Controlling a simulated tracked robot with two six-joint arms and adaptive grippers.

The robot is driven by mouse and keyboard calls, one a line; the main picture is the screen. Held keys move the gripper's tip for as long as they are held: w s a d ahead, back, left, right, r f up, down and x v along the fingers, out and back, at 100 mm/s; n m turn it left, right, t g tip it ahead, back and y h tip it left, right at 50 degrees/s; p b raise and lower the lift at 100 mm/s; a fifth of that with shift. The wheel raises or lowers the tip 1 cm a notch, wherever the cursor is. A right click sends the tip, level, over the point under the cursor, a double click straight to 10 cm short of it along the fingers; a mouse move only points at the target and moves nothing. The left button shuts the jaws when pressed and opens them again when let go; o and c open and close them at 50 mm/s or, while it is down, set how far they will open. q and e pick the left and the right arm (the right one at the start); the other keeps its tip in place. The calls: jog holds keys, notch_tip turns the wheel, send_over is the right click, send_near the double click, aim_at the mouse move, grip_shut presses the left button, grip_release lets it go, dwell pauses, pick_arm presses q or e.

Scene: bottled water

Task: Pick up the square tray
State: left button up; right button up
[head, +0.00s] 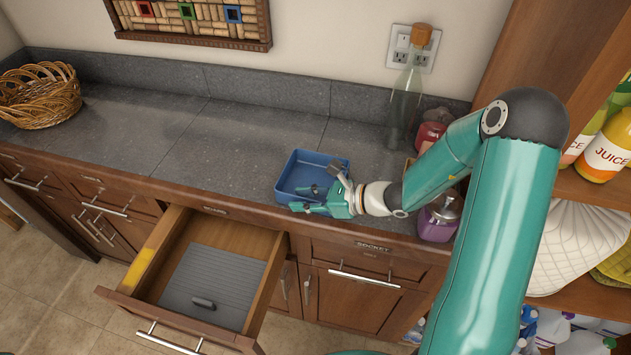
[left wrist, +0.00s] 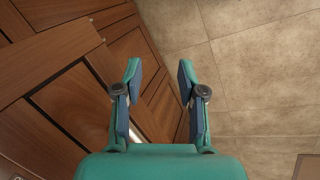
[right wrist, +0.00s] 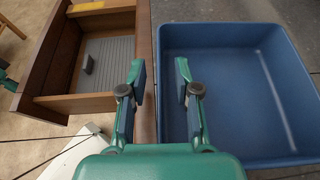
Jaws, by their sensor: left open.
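The square tray (head: 318,158) is blue, shallow and looks empty. It sits on the grey counter near the front edge, and it fills the right half of the right wrist view (right wrist: 225,95). My right gripper (head: 299,199) is open at the tray's front side. In the right wrist view my right gripper (right wrist: 159,72) has one finger over the tray's inside and the other outside, with the near wall between them. I cannot tell whether they touch it. My left gripper (left wrist: 157,75) is open and empty, facing cabinet fronts and floor; the head view does not show it.
An open drawer (head: 212,275) with a grey insert juts out below the counter, left of the tray. A glass bottle (head: 404,105), a red item (head: 430,135) and a purple container (head: 437,223) stand at right. A wicker basket (head: 38,97) is far left; the counter between is clear.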

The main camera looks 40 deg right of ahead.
grip_shut()
